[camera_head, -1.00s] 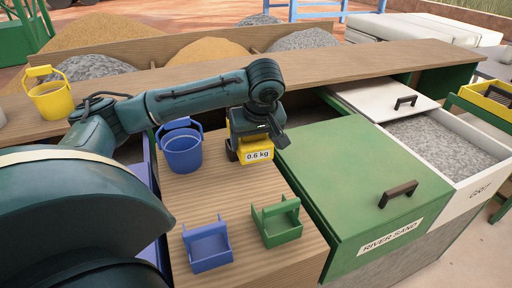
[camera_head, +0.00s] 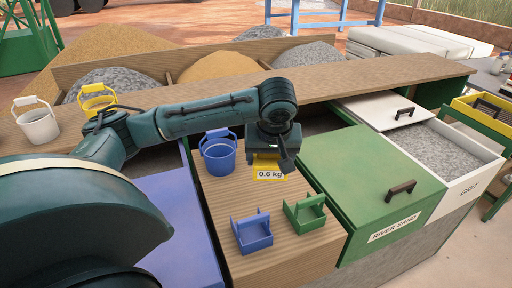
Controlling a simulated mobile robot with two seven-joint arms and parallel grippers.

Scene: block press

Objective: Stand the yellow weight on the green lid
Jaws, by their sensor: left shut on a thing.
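The yellow weight (camera_head: 270,175), marked "0.6 kg", is held under my left gripper (camera_head: 267,165), which is shut on it. The gripper hides its upper part. The weight shows in front of the wooden bench top, left of the green lid; I cannot tell whether it touches the wood. The green lid (camera_head: 368,165) is a flat, bare panel with a dark handle near its front right, over the bin labelled "RIVER SAND". My right gripper is not in view.
A blue bucket (camera_head: 218,154) stands close left of the weight. A white bin of grit (camera_head: 445,152) lies right of the lid. A wooden shelf (camera_head: 350,85) runs behind.

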